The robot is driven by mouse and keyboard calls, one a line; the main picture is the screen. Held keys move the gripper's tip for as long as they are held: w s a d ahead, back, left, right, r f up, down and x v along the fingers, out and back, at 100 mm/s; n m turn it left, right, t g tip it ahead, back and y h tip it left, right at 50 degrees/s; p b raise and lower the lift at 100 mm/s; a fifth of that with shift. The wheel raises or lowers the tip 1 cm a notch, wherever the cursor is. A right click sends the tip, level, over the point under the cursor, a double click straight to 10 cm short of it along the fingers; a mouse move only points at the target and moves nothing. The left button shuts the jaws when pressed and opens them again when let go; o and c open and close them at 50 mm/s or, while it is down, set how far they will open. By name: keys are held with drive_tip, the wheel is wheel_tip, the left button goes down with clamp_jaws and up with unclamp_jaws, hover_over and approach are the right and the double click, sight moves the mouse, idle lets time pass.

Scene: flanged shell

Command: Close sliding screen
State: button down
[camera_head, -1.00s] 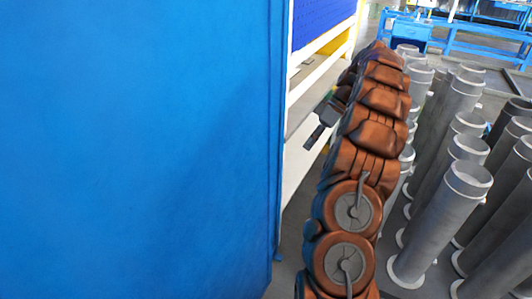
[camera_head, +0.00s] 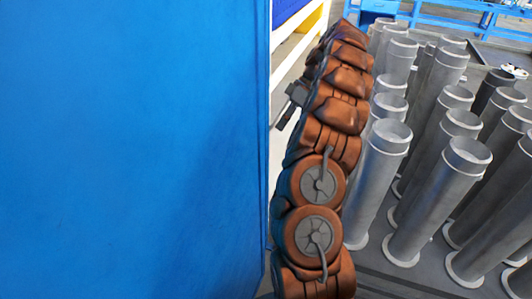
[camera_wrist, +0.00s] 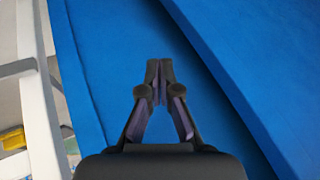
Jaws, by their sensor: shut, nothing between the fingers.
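The blue screen (camera_head: 130,150) fills the left half of the head view as a large flat panel with an upright right edge. The wrist view shows a blue panel (camera_wrist: 95,60) behind my gripper and a second blue panel (camera_wrist: 270,60) at the right, with a dark slanting line between them. My gripper (camera_wrist: 159,68) is shut and empty, with its fingertips together in front of the blue surface. I cannot tell whether the tips touch it. In the head view my gripper (camera_head: 284,117) is a small dark shape beside the screen's right edge, partly hidden by my orange arm.
Several grey flanged pipes (camera_head: 380,160) stand upright close to the right of my arm. A white frame (camera_head: 294,60) with a yellow part stands behind the screen edge. Blue railings (camera_head: 450,12) cross the back. White beams (camera_wrist: 35,90) show at the left of the wrist view.

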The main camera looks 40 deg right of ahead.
drive_tip(key=s+a+f, duration=0.1)
drive_tip(key=a+f, duration=0.4)
drive_tip(key=a, duration=0.2)
drive_tip(key=shift+s+a+f, duration=0.25)
drive_tip(key=shift+a+f, duration=0.1)
idle(1.0)
drive_tip(key=shift+a, duration=0.1)
idle(0.4)
